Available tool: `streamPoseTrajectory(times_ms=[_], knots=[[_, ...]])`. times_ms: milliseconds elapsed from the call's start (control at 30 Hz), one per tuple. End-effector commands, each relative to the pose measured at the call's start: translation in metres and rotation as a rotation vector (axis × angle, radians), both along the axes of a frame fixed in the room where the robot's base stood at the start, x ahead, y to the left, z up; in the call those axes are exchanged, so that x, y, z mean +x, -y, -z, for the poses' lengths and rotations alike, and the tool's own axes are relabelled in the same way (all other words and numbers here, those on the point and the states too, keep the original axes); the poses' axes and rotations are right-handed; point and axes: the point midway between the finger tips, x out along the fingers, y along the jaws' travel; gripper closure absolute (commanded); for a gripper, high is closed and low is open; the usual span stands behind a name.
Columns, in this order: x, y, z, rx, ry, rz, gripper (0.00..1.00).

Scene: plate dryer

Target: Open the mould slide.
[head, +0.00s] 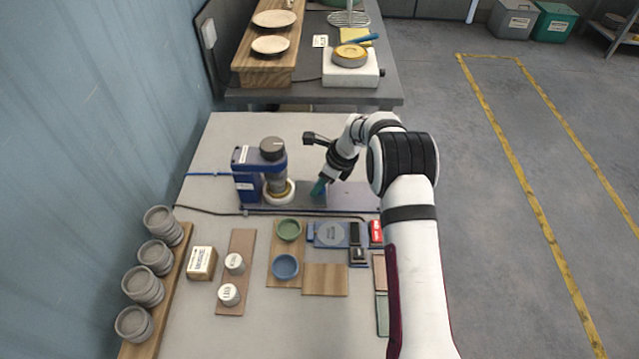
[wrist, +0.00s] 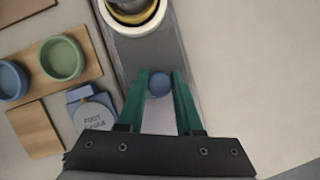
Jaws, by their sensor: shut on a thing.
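The mould slide (head: 312,203) is a dark grey plate on a long base at the blue press (head: 247,180). On its left part sits a white ring mould (head: 288,197), directly under the press head. The ring shows at the top of the wrist view (wrist: 110,27), with a yellow ring inside. My gripper (head: 318,188) is at the right part of the slide. In the wrist view its green fingers (wrist: 159,84) are shut on a round blue knob (wrist: 159,82) on the slide. The knob is hidden by the fingers in the head view.
The paler base (head: 352,194) right of my gripper is bare. A dark cable runs along the press front.

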Motion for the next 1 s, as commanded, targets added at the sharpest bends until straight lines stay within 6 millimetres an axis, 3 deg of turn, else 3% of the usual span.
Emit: streamPoseTrajectory(times_ms=[167, 500, 600, 733, 1000], knots=[[0.001, 0.008, -0.001, 0.001, 0.001, 0.002, 1.0], [0.001, 0.097, 0.0, 0.0, 0.0, 0.004, 1.0], [0.001, 0.115, -0.001, 0.0, 0.002, 0.003, 1.0], [0.001, 0.127, -0.001, -0.001, 0.002, 0.001, 1.0], [0.001, 0.129, -0.001, -0.001, 0.002, -0.001, 1.0]])
